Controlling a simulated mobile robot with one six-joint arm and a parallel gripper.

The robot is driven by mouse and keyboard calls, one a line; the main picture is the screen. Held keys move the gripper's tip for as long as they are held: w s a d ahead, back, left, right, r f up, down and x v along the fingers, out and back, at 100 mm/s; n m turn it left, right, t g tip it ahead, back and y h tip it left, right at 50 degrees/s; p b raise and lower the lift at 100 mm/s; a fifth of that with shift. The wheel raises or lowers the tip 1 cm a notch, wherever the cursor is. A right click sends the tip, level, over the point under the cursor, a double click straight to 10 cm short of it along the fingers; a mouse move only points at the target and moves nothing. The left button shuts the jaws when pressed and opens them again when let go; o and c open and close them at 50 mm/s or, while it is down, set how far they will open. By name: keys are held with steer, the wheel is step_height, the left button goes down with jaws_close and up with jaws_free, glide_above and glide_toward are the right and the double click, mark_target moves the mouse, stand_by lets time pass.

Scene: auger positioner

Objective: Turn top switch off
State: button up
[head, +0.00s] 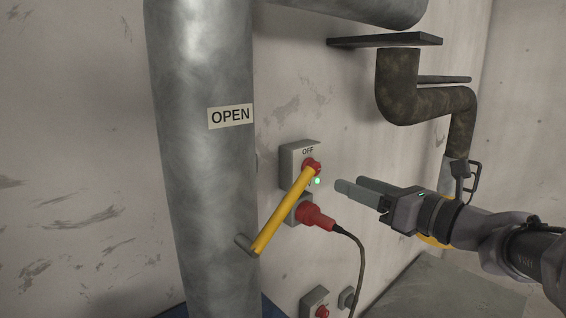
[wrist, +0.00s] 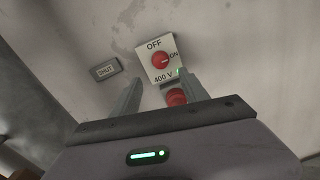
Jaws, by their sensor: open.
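The top switch is a red knob (head: 313,166) on a grey box (head: 290,166) marked OFF at the top. In the wrist view, the red knob (wrist: 159,60) sits on its pale plate (wrist: 146,52), with ON at its right and 400 V below. A mark on the knob seems to point right, toward ON. A small green light (head: 317,181) glows at the box's lower right. My gripper (head: 352,185) is open and empty, right of the switch in the head view. In the wrist view, its fingers (wrist: 160,78) are apart, below the knob, touching nothing visible.
A yellow lever (head: 282,212) slants from the large grey pipe (head: 200,150) and partly covers the switch box. A red plug (head: 314,216) with a black cable sits below. Another switch box (head: 314,299) is lower down. A SHUT label (wrist: 105,70) is left of the knob.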

steer(key=p+x, duration=0.1)
steer(key=x, duration=0.9)
steer(key=shift+w+a+f+p, duration=0.1)
steer(key=shift+w+a+p, duration=0.1)
steer(key=shift+w+p, duration=0.15)
steer(key=shift+s, duration=0.15)
steer(key=c, duration=0.3)
jaws_close()
